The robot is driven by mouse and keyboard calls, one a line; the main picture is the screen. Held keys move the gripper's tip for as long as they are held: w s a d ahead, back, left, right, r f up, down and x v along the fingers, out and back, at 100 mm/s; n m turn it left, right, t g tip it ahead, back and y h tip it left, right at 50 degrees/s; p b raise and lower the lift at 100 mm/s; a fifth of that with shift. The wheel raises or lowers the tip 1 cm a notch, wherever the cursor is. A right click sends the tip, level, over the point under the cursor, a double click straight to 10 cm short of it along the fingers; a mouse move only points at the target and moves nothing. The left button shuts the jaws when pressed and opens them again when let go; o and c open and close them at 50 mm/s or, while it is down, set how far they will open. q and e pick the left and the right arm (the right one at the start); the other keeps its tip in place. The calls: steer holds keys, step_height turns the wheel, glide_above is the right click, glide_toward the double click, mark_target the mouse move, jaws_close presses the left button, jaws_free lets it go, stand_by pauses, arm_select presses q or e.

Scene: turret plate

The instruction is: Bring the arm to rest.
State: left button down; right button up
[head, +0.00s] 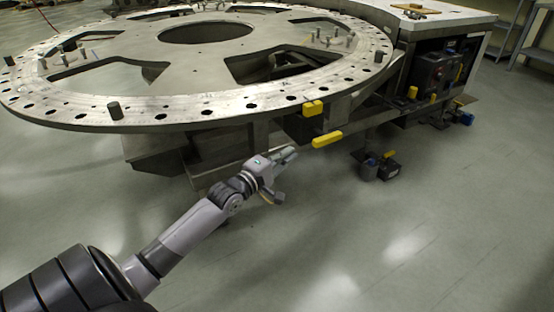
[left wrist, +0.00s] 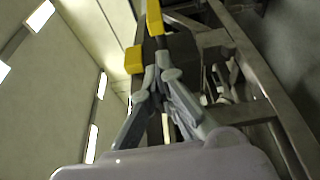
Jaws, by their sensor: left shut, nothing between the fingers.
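My left arm comes in from the lower left in the head view. Its gripper (head: 285,156) is just below the near rim of the big round turret plate (head: 190,110), apart from it, in front of the steel frame. The left wrist view shows the left gripper (left wrist: 160,62) with its fingers together and nothing between them. My right gripper is in neither view.
Two yellow handles (head: 313,108) (head: 327,139) stick out near the gripper, below the plate's rim. A dark control box (head: 440,72) stands at the right. Small dark devices (head: 380,168) are low beside the frame. The floor (head: 400,250) in front is clear.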

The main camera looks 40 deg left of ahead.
arm_select(q)
steer(key=shift+s+a, duration=0.15)
steer(key=shift+s, duration=0.8)
steer(key=shift+s+a, duration=0.1)
steer(key=shift+s, duration=0.85)
